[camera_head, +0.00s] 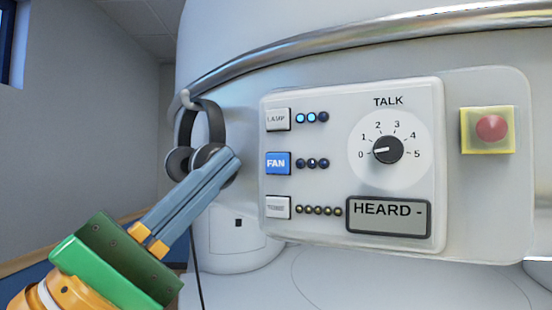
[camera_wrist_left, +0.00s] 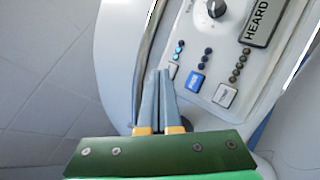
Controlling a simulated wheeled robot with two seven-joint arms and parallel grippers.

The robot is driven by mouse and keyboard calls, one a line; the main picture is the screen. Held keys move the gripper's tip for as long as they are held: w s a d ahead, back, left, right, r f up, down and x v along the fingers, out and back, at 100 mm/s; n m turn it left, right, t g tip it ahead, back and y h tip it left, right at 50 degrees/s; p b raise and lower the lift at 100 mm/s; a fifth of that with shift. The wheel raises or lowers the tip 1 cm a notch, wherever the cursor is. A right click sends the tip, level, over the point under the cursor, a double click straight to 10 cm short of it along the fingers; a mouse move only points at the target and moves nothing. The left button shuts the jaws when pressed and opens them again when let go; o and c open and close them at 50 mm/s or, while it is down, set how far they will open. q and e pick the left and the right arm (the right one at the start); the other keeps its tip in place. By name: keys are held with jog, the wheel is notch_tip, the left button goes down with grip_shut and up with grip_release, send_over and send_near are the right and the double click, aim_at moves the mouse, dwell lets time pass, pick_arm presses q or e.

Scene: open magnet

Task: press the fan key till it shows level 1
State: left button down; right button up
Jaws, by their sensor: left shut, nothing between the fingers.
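The fan key (camera_head: 277,163) is a blue square key marked FAN, on the left side of the control panel (camera_head: 353,90). The key also shows blue in the left wrist view (camera_wrist_left: 196,81). My left gripper (camera_head: 229,160) is shut and empty, its grey-blue fingers pointing up and right. In the head view its tips are left of the fan key, apart from it, and overlap the headphones. In the left wrist view the fingertips (camera_wrist_left: 160,74) are also left of the key. My right gripper is out of view.
The lamp key (camera_head: 278,119) is above with two lit blue lights, and a third key (camera_head: 277,208) is below. A dial (camera_head: 388,150) points at 0. A red button (camera_head: 491,129) is at right. Headphones (camera_head: 207,121) hang left of the panel, under a metal rail (camera_head: 350,44).

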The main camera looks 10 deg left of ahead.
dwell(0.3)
pick_arm(q)
jog(key=p, duration=0.1)
send_near(278, 154)
jog(key=x, duration=0.3)
jog(key=s+x, duration=0.1)
jog(key=x, duration=0.1)
jog(key=shift+w+d+r, duration=0.15)
jog(key=shift+r, duration=0.3)
dwell(1.5)
jog(key=shift+w+d+p, duration=0.1)
jog(key=shift+w+p, duration=0.3)
jog(key=shift+w+p, duration=0.3)
jog(key=shift+w, duration=0.15)
dwell(0.7)
jog(key=shift+s, duration=0.15)
jog(key=shift+s+f, duration=0.1)
jog(key=shift+s, duration=0.45)
